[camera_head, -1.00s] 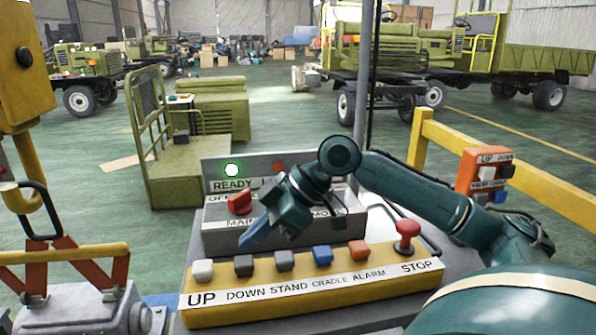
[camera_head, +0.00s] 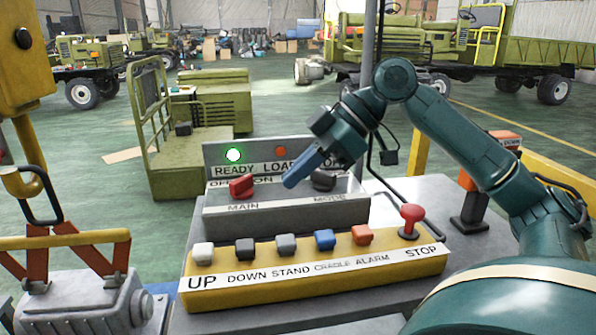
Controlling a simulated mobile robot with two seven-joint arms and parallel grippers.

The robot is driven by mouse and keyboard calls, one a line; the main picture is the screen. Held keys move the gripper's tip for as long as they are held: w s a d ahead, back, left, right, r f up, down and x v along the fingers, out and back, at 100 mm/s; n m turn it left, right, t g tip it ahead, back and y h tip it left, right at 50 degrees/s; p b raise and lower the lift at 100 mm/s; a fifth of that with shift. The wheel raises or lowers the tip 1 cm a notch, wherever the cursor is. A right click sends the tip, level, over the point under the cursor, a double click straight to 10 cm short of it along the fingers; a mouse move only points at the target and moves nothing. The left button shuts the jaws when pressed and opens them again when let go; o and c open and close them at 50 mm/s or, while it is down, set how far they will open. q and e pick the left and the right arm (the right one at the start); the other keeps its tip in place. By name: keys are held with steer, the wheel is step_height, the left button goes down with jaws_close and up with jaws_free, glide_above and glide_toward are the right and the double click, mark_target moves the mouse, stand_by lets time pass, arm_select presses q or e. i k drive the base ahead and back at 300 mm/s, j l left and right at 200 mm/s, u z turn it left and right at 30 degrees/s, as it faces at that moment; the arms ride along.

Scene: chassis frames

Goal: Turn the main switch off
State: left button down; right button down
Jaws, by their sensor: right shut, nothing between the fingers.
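The main switch (camera_head: 242,187) is a red knob on the left of the grey control box (camera_head: 225,222), above the MAIN label. It sits tilted under the partly hidden OFF/ON lettering. My right gripper (camera_head: 288,184) is shut and empty. In the picture it lies to the right of the red knob, apart from it, between it and the dark MODE knob (camera_head: 324,180). My right gripper and wrist hide part of the lettering and the panel. My left gripper is not in view.
A yellow button box (camera_head: 310,284) with several coloured buttons and a red STOP mushroom (camera_head: 411,218) stands in front. A grey device with red links (camera_head: 90,302) is at lower left.

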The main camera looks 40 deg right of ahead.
mark_target(241, 188)
steer(key=k+j, duration=0.2)
steer(key=j, duration=0.2)
steer(key=k+j, duration=0.2)
steer(key=j, duration=0.2)
steer(key=k+j, duration=0.2)
steer(key=j, duration=0.25)
